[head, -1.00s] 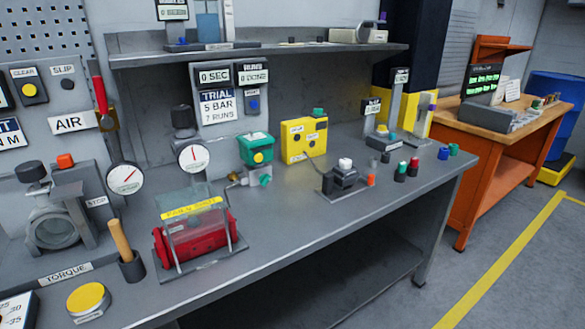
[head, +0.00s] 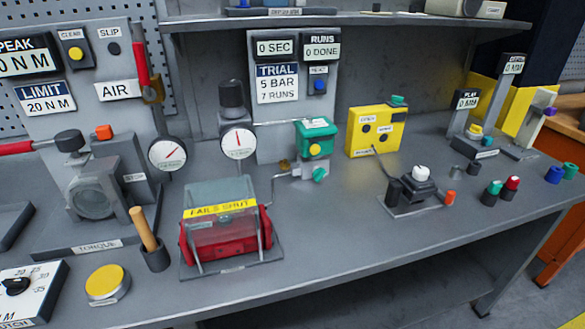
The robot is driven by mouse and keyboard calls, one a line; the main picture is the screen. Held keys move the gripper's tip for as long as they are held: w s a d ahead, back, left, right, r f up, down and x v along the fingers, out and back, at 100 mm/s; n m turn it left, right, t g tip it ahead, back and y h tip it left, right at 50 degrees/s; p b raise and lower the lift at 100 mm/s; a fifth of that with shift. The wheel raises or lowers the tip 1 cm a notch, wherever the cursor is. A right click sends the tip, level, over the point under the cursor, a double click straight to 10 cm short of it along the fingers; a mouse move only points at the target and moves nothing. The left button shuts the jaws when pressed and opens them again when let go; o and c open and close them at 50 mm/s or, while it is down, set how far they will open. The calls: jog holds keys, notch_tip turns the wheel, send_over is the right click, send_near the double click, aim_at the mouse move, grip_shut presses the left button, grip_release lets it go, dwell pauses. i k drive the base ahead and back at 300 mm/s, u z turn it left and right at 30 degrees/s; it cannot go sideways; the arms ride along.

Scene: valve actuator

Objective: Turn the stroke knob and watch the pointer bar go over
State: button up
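A red actuator (head: 226,240) lies under a clear cover (head: 222,195) with a yellow "FAILS SHUT" strip. A green box (head: 317,133) with a yellow round button stands to its right, with a teal knob (head: 320,174) below it. A yellow box (head: 390,135) has dark round controls, a green cap on top and small labels that I cannot read for certain. Which knob is the stroke knob I cannot tell, nor can I clearly pick out the pointer bar. My gripper is not in view.
A torque stand (head: 92,197) and a wooden-handled tool (head: 143,229) in a dark holder stand at left. Two round gauges (head: 167,154) are behind the actuator. A white-capped dark device (head: 421,174) and small coloured parts are at right. The bench front (head: 370,255) is clear.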

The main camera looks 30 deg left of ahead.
aim_at(319, 174)
jog(key=u, duration=0.85)
jog(key=i, duration=0.85)
jog(key=u, duration=0.75)
